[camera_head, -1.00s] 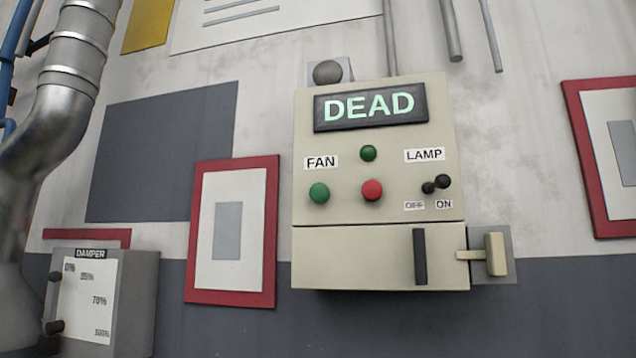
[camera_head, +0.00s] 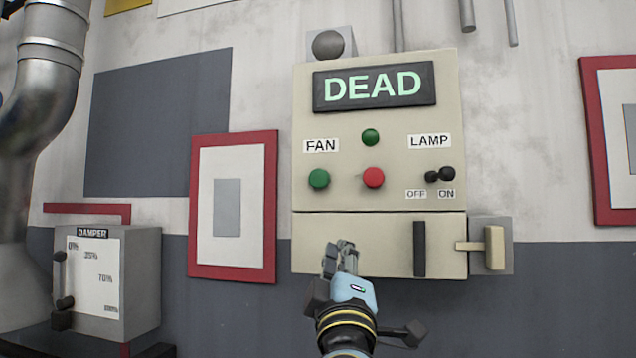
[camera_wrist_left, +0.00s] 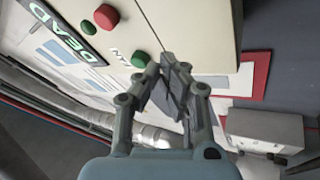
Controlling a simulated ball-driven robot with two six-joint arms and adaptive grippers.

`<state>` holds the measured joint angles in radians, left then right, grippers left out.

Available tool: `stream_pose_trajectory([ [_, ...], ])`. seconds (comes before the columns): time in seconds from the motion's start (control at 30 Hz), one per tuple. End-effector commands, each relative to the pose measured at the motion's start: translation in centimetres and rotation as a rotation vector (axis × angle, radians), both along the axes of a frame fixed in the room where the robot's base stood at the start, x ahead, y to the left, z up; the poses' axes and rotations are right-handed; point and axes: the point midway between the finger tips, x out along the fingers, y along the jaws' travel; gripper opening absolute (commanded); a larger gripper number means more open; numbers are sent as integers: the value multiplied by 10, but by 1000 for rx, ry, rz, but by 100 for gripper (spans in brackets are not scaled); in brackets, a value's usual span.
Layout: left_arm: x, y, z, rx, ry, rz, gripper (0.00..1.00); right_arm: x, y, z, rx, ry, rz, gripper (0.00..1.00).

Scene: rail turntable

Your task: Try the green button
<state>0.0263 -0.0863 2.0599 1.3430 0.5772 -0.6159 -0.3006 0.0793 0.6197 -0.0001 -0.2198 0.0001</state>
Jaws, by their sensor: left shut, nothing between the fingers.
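The green button (camera_head: 319,179) sits under the FAN label on the beige panel box (camera_head: 400,195), left of a red button (camera_head: 373,178). In the left wrist view the green button (camera_wrist_left: 140,59) shows just beside the fingers. A smaller green knob or light (camera_head: 370,137) is above the red button. My left gripper (camera_head: 342,246) is shut and empty, in front of the panel's lower part, below the green button in the head view. Its fingers also show in the left wrist view (camera_wrist_left: 177,75); I cannot tell their exact distance from the panel. My right gripper is not in view.
A display (camera_head: 374,87) reads DEAD. The LAMP switch (camera_head: 440,175) leans toward ON. A dark handle bar (camera_head: 419,249) and a beige side lever (camera_head: 494,248) are at the lower right. A damper box (camera_head: 142,283) and metal duct (camera_head: 45,95) stand left.

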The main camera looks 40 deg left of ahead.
Motion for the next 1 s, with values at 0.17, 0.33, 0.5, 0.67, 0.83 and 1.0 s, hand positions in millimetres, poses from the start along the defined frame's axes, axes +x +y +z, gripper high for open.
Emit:
stream_pose_trajectory([
  [0.17, -44, 22, 83, -163, -186, 36, 0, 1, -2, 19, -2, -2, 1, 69],
  [0.33, -70, 32, 115, -254, -272, 41, 0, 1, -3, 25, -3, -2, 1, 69],
  [0.5, -76, 35, 121, -277, -291, 41, 0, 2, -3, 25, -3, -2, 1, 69],
  [0.67, -76, 35, 120, -275, -290, 40, 0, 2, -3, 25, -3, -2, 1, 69],
  [0.83, -73, 36, 120, -273, -289, 40, 0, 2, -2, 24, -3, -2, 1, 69],
  [1.0, -59, 42, 120, -270, -291, 38, 0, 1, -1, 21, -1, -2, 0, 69],
])
